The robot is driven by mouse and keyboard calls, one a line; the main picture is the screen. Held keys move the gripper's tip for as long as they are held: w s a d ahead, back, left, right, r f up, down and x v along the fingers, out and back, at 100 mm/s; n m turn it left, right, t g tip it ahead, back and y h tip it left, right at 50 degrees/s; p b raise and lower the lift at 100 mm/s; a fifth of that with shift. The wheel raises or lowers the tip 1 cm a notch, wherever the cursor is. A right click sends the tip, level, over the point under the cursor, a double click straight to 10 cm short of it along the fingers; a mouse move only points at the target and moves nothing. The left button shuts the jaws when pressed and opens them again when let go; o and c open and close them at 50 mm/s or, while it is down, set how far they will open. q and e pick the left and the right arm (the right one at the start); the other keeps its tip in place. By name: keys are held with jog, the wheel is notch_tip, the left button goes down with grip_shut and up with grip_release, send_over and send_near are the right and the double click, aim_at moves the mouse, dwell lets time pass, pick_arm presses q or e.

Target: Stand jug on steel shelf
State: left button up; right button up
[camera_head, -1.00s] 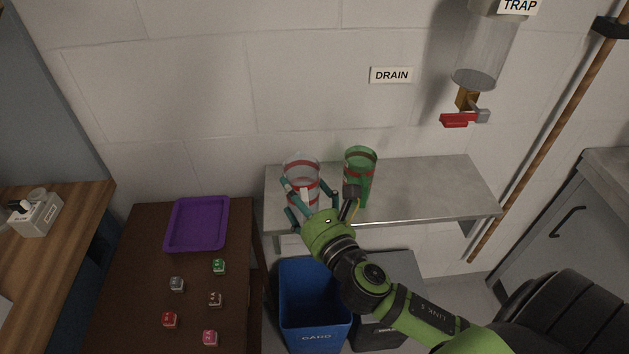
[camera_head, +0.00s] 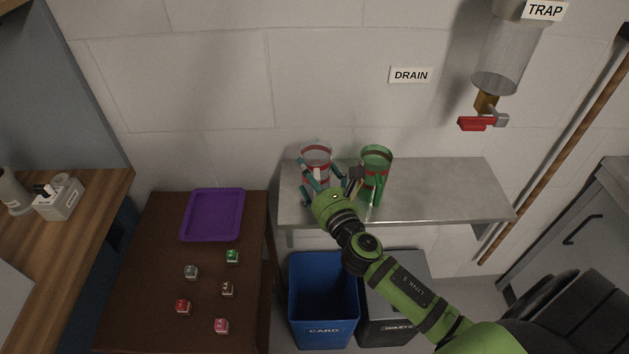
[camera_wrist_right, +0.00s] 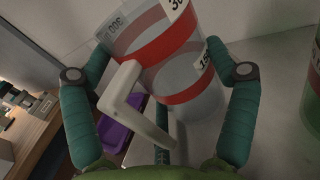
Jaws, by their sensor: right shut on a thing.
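The clear jug (camera_head: 316,152) with red bands stands out at the left end of the steel shelf (camera_head: 440,190). In the right wrist view the jug (camera_wrist_right: 190,95) shows number labels and a white handle (camera_wrist_right: 128,92) towards the wrist. My right gripper (camera_head: 320,180) is shut on this jug, with one teal finger on each side of it. In the head view the fingers and wrist hide the jug's lower part, so I cannot tell whether its base touches the shelf. My left gripper is not in view.
Bare shelf lies farther right. A blue bin (camera_head: 322,300) and a grey waste bin are below. A brown table with a purple tray (camera_head: 213,238) and several small blocks is left.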

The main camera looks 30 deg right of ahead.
jog(key=shift+f, duration=0.25)
jog(key=shift+f, duration=0.2)
jog(key=o, duration=1.2)
jog(key=shift+r, duration=0.2)
jog(key=s, duration=0.4)
jog(key=s+b, duration=0.1)
jog(key=s, duration=0.3)
jog(key=s+b, duration=0.1)
jog(key=s, duration=0.3)
jog(key=shift+a, duration=0.4)
